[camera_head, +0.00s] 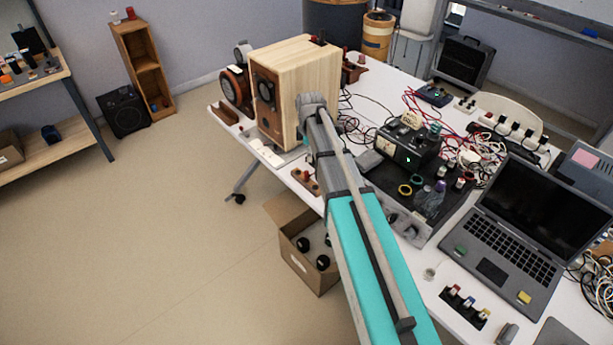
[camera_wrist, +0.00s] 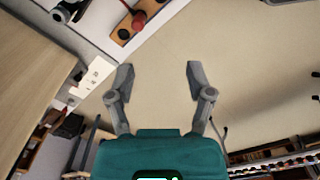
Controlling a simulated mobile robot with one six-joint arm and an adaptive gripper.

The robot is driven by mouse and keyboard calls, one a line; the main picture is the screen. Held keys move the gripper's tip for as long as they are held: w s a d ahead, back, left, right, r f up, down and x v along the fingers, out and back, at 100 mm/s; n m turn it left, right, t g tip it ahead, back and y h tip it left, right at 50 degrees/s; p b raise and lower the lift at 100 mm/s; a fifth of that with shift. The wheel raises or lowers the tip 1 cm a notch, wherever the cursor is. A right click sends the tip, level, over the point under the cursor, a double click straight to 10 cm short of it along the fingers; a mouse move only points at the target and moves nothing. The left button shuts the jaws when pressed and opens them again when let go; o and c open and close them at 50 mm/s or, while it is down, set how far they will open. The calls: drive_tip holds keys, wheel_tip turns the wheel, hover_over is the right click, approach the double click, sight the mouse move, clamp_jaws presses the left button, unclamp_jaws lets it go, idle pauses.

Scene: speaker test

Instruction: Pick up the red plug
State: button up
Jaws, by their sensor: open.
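A red plug (camera_wrist: 138,21) stands on a small brown wooden block (camera_wrist: 124,33) near the table edge in the wrist view. In the head view, a small red plug (camera_head: 305,175) shows on a wooden block (camera_head: 312,187) at the table's front edge, just left of my arm. My gripper (camera_wrist: 160,80) is open and empty, with the floor showing between its fingers. The red plug lies beyond the left fingertip in the wrist view, apart from it. In the head view my fingers are hidden behind my arm, whose end is in front of the wooden speaker.
The wooden speaker box (camera_head: 305,70) stands close to my arm's end. A black device (camera_head: 408,150) with cables and a laptop (camera_head: 505,230) fill the right. A cardboard box (camera_head: 283,240) stands on the floor below.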

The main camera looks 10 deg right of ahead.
sight(307, 171)
drive_tip(key=w+n, duration=0.3)
drive_tip(key=w, duration=0.1)
drive_tip(key=shift+f, duration=0.1)
idle(0.3)
wheel_tip(307, 171, down, 8)
drive_tip(key=b, duration=0.8)
drive_tip(key=shift+f+b, duration=0.2)
drive_tip(key=shift+b, duration=0.15)
drive_tip(key=shift+a+f+b, duration=0.1)
drive_tip(key=shift+f+b, duration=2.5)
drive_tip(key=shift+c, duration=0.3)
clamp_jaws()
drive_tip(key=shift+r, duration=0.2)
